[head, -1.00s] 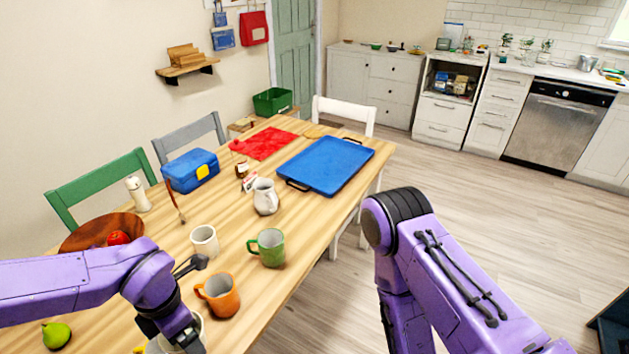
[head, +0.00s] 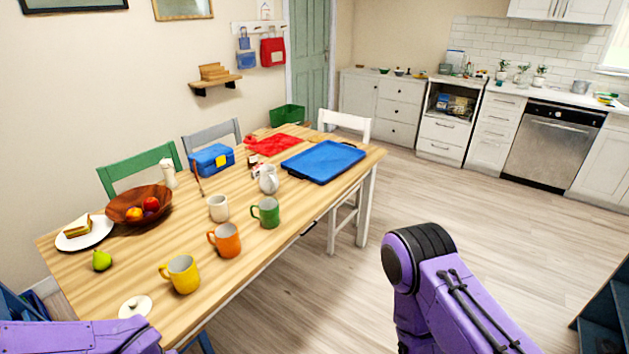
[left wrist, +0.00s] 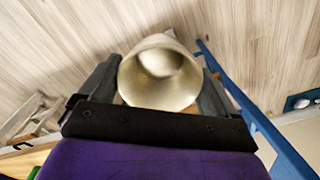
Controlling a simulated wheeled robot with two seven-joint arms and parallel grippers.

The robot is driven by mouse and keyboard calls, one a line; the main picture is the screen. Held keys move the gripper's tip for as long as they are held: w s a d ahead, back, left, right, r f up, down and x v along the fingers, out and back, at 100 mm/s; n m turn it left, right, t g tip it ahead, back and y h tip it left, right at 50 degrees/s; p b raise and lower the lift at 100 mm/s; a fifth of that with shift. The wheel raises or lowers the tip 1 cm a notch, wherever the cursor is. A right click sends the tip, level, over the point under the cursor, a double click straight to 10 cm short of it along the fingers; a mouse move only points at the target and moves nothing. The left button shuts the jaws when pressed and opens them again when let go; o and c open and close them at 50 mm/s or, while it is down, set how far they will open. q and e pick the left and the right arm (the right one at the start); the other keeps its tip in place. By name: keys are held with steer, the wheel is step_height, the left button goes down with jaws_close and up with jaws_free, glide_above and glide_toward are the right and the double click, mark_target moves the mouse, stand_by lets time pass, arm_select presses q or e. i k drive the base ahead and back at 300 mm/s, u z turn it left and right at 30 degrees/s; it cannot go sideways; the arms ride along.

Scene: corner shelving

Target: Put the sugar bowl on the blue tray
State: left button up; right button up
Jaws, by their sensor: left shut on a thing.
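The blue tray (head: 322,162) lies flat on the far right part of the wooden table, with a dark handle showing. No objects rest on it. My left gripper (left wrist: 160,72) is shut on a pale, round, open-mouthed vessel, which I take to be the sugar bowl (left wrist: 160,95). Its mouth faces the left wrist camera, and floor boards show behind it. In the head view only part of my left arm shows at the bottom left; its gripper and the bowl are out of frame. My right arm shows at the bottom right, without its gripper.
On the table (head: 305,208) stand yellow (head: 181,273), orange (head: 226,240), green (head: 266,212) and white (head: 219,207) mugs. A white jug (head: 268,180) stands near the tray. A white lid-like disc (head: 135,306) lies near the table's front. Floor right of the table is clear.

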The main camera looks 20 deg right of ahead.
mark_target(320, 159)
steer(key=u, duration=0.25)
steer(key=k, duration=0.3)
steer(key=z, duration=1.8)
steer(key=i, duration=0.95)
steer(key=z, duration=0.5)
steer(key=i, duration=1.15)
steer(key=u, duration=1.05)
steer(key=i, duration=0.8)
steer(key=u, duration=1)
